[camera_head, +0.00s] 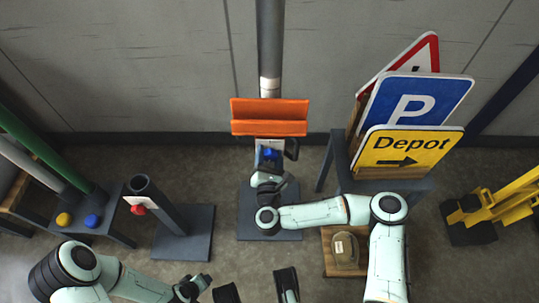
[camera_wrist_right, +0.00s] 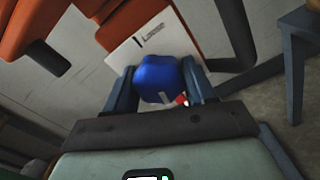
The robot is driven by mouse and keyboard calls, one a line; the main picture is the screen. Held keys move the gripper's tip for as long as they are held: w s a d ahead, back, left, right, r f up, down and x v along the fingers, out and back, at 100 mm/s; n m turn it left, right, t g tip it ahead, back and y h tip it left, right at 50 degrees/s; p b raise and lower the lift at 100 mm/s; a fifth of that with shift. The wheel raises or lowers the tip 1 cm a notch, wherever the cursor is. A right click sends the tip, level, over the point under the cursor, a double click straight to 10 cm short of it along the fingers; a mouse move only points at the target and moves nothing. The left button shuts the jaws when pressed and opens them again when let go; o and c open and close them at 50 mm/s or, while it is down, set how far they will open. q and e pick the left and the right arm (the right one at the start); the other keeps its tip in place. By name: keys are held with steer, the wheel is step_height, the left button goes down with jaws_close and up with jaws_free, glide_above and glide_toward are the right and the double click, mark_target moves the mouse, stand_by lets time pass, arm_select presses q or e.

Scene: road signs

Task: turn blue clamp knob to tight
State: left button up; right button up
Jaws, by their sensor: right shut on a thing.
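The blue clamp knob (camera_wrist_right: 157,78) sits between the two fingers of my right gripper (camera_wrist_right: 158,92) in the right wrist view. The fingers are shut on its sides. A white label plate (camera_wrist_right: 160,40) behind the knob reads "Loose", and a small red mark (camera_wrist_right: 181,100) shows beside the knob. In the head view the knob (camera_head: 268,153) is a small blue patch below the orange clamp block (camera_head: 269,117) on the grey post (camera_head: 270,50). My right gripper (camera_head: 268,172) reaches up to it and partly hides it. My left gripper (camera_head: 257,290) is open and empty at the bottom edge.
Road signs, including a yellow Depot sign (camera_head: 410,147) and a blue P sign (camera_head: 415,102), stand on a rack at the right. A short post with a red knob (camera_head: 138,210) stands left. A low table (camera_head: 62,231) holds yellow and blue caps. A wooden board (camera_head: 332,262) lies below my right arm.

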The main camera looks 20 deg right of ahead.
arm_select(q)
steer(key=shift+w, duration=0.1)
arm_select(e)
steer(key=shift+m, duration=0.6)
arm_select(q)
steer(key=shift+f, duration=0.1)
arm_select(e)
steer(key=shift+m, duration=0.3)
steer(key=o, duration=1)
steer(key=shift+c, duration=0.2)
arm_select(q)
steer(key=shift+g+h, duration=0.4)
steer(key=shift+g, duration=0.2)
steer(key=shift+s+d+r+p, duration=0.35)
steer(key=shift+s+r+p, duration=0.15)
steer(key=shift+s, duration=0.2)
steer(key=shift+s+d+r+p, duration=0.4)
steer(key=shift+s+r, duration=0.1)
steer(key=shift+s, duration=0.25)
steer(key=shift+s+d+r+p, duration=0.4)
steer(key=shift+s+r, duration=0.1)
steer(key=shift+s, duration=0.2)
arm_select(e)
steer(key=v, duration=1.3)
steer(key=shift+s, duration=0.2)
arm_select(q)
steer(key=shift+a, duration=0.1)
